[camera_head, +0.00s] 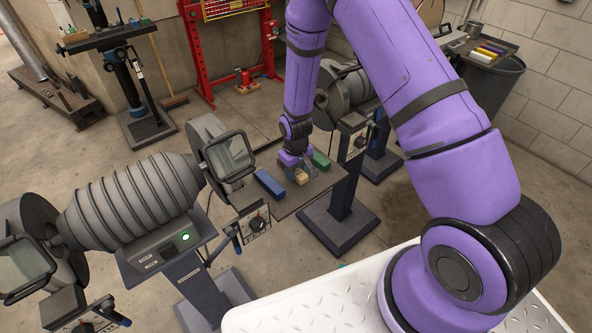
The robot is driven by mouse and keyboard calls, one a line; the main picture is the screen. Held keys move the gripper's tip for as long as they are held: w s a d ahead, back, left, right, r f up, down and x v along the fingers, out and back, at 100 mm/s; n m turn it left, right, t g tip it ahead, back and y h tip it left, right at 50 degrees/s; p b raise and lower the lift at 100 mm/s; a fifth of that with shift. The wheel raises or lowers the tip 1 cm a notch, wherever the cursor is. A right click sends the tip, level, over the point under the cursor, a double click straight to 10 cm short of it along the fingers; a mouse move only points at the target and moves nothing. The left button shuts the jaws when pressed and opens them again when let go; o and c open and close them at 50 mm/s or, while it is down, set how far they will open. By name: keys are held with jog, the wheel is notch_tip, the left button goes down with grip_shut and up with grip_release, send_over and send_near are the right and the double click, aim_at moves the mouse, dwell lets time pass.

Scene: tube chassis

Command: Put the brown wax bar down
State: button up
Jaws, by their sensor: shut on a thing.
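The brown wax bar (302,175) is a small tan-brown block at the end of my gripper (299,172). My gripper points down over a small dark shelf (309,199) between two grinding machines. It is shut on the brown bar. The bar is at or just above the shelf; I cannot tell whether it touches. The fingers are small and partly hidden.
A blue bar (269,184) lies on the shelf to the left, and a green bar (320,160) is to the right, close to my gripper. A grinder with a guard (229,155) stands left. A tray with several coloured bars (482,50) is at the back right.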

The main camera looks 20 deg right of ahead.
jog(key=shift+f, duration=0.1)
jog(key=o, duration=0.9)
